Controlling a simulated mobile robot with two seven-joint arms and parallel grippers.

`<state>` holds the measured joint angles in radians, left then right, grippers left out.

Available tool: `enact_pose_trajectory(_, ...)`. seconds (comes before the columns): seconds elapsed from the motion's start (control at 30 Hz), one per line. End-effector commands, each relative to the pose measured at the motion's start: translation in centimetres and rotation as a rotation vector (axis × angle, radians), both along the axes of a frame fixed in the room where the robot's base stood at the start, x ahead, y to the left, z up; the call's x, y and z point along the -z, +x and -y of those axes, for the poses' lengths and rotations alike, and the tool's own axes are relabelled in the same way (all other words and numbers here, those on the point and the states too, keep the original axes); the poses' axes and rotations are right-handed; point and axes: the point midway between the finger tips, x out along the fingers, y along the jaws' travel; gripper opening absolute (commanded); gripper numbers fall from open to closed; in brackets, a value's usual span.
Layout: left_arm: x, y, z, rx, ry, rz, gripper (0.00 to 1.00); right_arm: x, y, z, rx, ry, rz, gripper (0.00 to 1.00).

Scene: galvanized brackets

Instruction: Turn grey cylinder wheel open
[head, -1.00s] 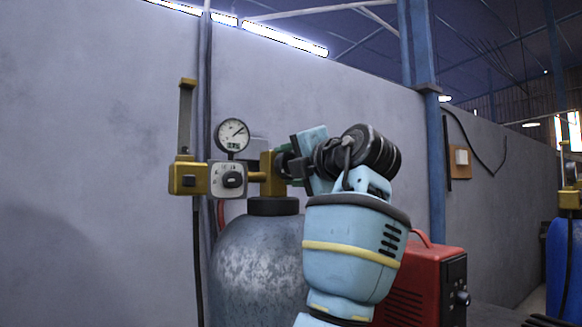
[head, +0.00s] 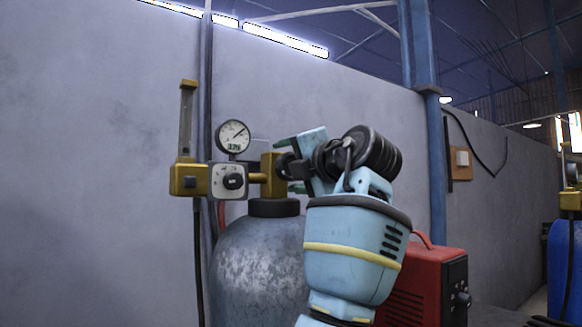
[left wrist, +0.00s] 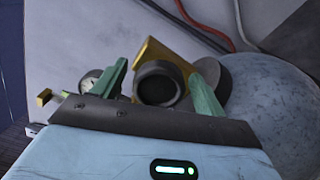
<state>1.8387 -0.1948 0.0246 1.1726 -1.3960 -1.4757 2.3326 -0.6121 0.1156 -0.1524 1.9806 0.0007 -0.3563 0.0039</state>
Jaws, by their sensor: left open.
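The grey gas cylinder (head: 258,262) stands upright in front of the wall, with a brass valve block (head: 270,185) on top. Its dark round wheel (head: 287,166) sits on the valve's right side. It also shows face-on in the left wrist view (left wrist: 158,84). My left gripper (head: 294,164) comes from the right and is open, with one green finger above the wheel and one below. In the left wrist view the fingers of my left gripper (left wrist: 160,90) stand either side of the wheel, with gaps visible. The gripper partly hides the valve. My right gripper is out of view.
A pressure gauge (head: 233,137) and regulator (head: 229,181) with a brass flowmeter (head: 188,178) stick out left of the valve. A red machine (head: 430,290) stands right of the cylinder behind my arm. A blue cylinder (head: 562,270) is at far right.

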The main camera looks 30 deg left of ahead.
Motion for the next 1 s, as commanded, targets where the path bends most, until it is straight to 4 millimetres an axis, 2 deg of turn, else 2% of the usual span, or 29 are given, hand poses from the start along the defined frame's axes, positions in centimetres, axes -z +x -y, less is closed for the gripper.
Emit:
enact_pose_trajectory(0.17, 0.1, -0.4, 1.2, 0.001, 0.002, -0.001, 0.72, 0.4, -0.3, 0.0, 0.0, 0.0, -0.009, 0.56)
enact_pose_trajectory(0.4, 0.2, -1.8, 4.7, 0.003, 0.002, -0.001, 0.72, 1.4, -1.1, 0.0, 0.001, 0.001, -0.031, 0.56)
enact_pose_trajectory(0.6, 0.1, -2.7, 6.8, 0.001, 0.001, -0.001, 0.72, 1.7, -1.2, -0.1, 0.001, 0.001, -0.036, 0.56)
enact_pose_trajectory(1.0, 0.0, -3.0, 7.2, 0.0, 0.0, 0.001, 0.72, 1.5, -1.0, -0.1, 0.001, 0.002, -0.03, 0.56)
